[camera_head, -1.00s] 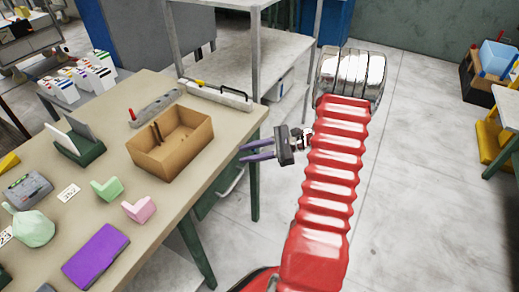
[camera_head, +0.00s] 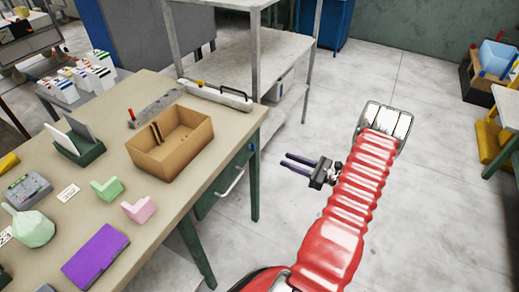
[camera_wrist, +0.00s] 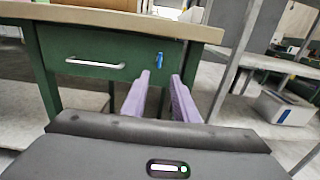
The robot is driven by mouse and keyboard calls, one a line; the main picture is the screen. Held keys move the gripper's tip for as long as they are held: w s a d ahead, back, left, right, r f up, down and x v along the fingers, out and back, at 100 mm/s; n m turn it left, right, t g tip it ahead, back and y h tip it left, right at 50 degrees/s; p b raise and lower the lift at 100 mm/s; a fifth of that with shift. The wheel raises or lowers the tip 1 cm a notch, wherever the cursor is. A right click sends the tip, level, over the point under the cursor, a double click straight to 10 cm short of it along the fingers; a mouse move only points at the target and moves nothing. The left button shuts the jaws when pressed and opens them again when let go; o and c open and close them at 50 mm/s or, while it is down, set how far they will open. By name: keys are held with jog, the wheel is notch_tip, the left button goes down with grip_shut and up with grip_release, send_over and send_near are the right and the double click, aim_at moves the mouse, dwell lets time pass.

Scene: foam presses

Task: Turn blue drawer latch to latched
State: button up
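The blue drawer latch (camera_wrist: 160,60) is a small upright blue piece on the right part of the green drawer front (camera_wrist: 85,45) in the wrist view. The drawer (camera_head: 222,185) sits under the tabletop, with a white bar handle (camera_wrist: 95,64). My gripper (camera_wrist: 161,84) has two purple fingers, apart and empty, pointing toward the drawer front.
The table (camera_head: 140,88) holds a cardboard box (camera_head: 150,158), a purple case (camera_head: 95,255), and green and pink blocks. A grey metal shelf (camera_head: 255,60) stands behind the table. Open concrete floor lies to the right of the table.

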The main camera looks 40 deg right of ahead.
aim_at(252, 147)
jog(key=shift+w+a, duration=0.1)
jog(key=shift+w, duration=0.05)
jog(key=x, duration=1.3)
jog(key=shift+w+a, duration=0.15)
jog(key=shift+w, duration=0.1)
jog(key=shift+c, duration=0.4)
